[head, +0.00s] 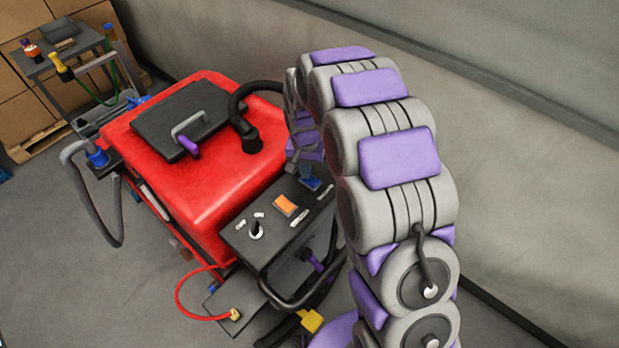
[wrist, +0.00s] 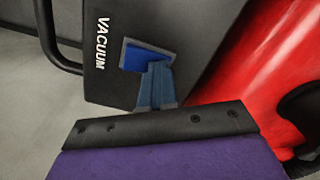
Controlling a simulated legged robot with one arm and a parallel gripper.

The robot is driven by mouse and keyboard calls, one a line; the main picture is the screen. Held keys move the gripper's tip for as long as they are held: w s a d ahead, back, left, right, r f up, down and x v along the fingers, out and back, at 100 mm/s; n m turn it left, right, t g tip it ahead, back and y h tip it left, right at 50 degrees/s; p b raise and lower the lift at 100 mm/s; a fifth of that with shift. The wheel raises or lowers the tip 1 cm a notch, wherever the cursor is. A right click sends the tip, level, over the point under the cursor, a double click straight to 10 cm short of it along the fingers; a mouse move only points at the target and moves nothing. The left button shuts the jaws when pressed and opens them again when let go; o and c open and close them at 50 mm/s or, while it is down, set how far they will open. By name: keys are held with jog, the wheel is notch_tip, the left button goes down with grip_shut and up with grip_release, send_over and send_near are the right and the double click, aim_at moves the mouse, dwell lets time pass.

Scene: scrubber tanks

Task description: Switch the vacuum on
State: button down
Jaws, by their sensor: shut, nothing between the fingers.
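The vacuum switch (wrist: 146,57) is a blue rocker in a blue-grey frame on a dark panel (wrist: 112,85) marked VACUUM. In the head view, the blue switch (head: 311,183) is at the far right corner of the control panel. My gripper (wrist: 160,122) is shut and empty, its black edge just below the switch in the wrist view. In the head view, my gripper (head: 304,151) is over the panel's far end, mostly hidden by my arm.
The panel also has an orange switch (head: 286,205) and a black knob (head: 256,230). The red scrubber tank (head: 215,165) stands beside it, with a black hose (head: 248,125) on top. A black handlebar (head: 300,300) surrounds the panel's near side. A wall is behind.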

jog(key=shift+r, duration=0.15)
notch_tip(320, 180, up, 7)
jog(key=p, duration=0.1)
jog(key=shift+p, duration=0.4)
jog(key=shift+d, duration=0.1)
dwell(0.6)
jog(key=s+d+r+n+b, duration=0.1)
jog(key=s+d+r+b, duration=0.2)
jog(key=s, duration=0.6)
jog(key=s+d+r+b, duration=0.15)
jog(key=s+d, duration=0.25)
jog(key=s, duration=0.4)
jog(key=s+d+f+n+g+b, duration=0.1)
jog(key=s+d+b, duration=0.1)
jog(key=s, duration=0.8)
jog(key=s+d+f+n+b, duration=0.1)
jog(key=s+f+b, duration=0.1)
jog(key=s, duration=0.8)
jog(key=shift+d+f+g+b, duration=0.2)
jog(key=shift+d+g+b, duration=0.2)
jog(key=shift+b, duration=0.5)
